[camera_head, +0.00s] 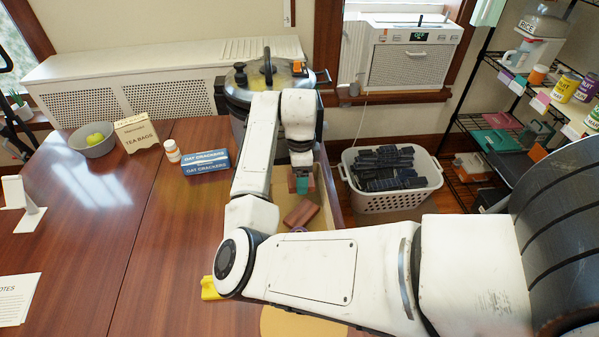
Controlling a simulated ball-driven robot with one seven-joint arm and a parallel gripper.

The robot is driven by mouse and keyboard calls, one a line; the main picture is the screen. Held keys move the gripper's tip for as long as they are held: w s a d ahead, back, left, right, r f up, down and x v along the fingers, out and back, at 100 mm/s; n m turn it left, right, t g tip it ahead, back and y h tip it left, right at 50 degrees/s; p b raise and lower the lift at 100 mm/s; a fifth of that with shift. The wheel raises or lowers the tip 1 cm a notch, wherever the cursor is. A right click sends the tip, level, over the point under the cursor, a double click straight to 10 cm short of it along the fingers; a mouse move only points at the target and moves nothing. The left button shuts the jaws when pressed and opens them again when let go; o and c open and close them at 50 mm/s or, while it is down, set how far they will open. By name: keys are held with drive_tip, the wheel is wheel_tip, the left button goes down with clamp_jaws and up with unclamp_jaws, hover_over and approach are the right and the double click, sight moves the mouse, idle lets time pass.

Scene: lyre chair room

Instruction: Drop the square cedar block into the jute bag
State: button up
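My gripper (302,184) points down at the far end of my arm, over a tan, open-looking area (322,222) at the table's right edge. Teal and reddish-brown patches show at its fingertips. They are too small to tell whether the fingers are open or hold something. A reddish-brown block (301,212) lies just below and in front of the gripper, and it may be the cedar block. My arm hides part of this area. I cannot tell whether the tan area is the jute bag, and no other bag is clear.
A large metal pot (238,96) stands behind my arm. An oat crackers box (206,163), pill bottle (172,151), tea bags box (137,134) and grey bowl (92,142) stand on the table (150,240). A white basket (392,201) and shelves (475,121) are to the right.

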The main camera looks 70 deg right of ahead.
drive_tip(key=shift+f+b, duration=0.35)
drive_tip(key=shift+f, duration=0.5)
drive_tip(key=o, duration=1.1)
drive_tip(key=shift+s, duration=0.1)
drive_tip(key=shift+r, duration=0.2)
wheel_tip(320, 180, up, 10)
drive_tip(key=shift+r+b, duration=0.25)
drive_tip(key=shift+b, duration=0.15)
